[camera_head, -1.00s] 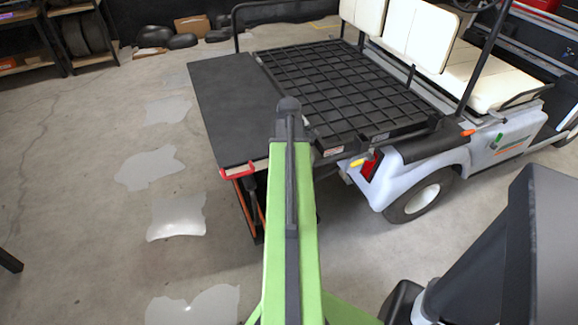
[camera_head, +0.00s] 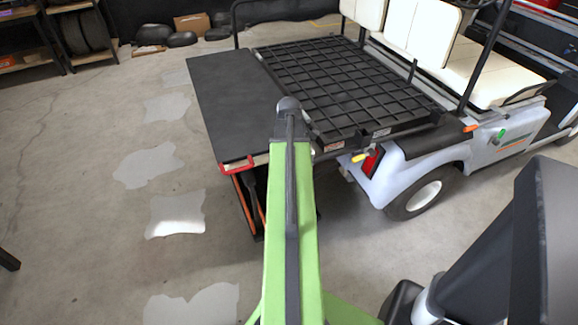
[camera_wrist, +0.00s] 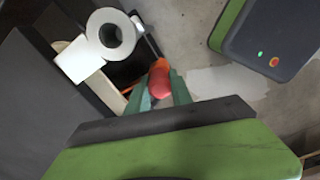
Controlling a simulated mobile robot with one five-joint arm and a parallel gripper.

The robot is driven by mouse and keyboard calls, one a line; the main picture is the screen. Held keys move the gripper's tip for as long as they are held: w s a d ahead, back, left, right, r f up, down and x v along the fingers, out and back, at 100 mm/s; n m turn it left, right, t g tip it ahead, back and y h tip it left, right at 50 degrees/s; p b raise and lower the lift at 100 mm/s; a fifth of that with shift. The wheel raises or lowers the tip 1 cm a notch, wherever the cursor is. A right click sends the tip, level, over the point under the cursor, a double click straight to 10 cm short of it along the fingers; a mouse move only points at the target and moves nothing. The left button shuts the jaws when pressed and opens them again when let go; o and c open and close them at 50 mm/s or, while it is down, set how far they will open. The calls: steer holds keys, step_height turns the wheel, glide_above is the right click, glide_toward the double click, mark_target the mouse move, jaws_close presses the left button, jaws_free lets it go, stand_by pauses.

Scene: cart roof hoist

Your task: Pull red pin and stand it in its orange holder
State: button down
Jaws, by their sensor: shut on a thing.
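In the wrist view my gripper (camera_wrist: 158,88) has its two teal fingers shut on a rounded red piece, which I take for the red pin (camera_wrist: 160,84). An orange part (camera_wrist: 159,64) shows right behind the red piece; I cannot tell whether it belongs to the pin or to a holder. The lower part of the pin is hidden by the fingers. In the head view my green arm hides the gripper and the pin. No orange holder can be clearly made out there.
A black-topped lift table (camera_head: 228,105) with a red front edge and orange legs (camera_head: 247,205) stands beside the cart (camera_head: 405,178). The cart bed (camera_head: 345,85) is a black grid. A white roll-shaped part (camera_wrist: 110,35) is close to my gripper.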

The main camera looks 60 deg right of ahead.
steer(key=shift+r, duration=0.15)
steer(key=shift+r+p, duration=2.25)
steer(key=shift+p, duration=0.2)
steer(key=shift+f, duration=0.2)
steer(key=shift+f+b, duration=0.35)
steer(key=shift+b, duration=0.2)
steer(key=shift+f+b, duration=1.85)
steer(key=shift+f, duration=0.05)
steer(key=c, duration=1.1)
jaws_free()
steer(key=shift+o, duration=0.2)
steer(key=shift+r, duration=0.15)
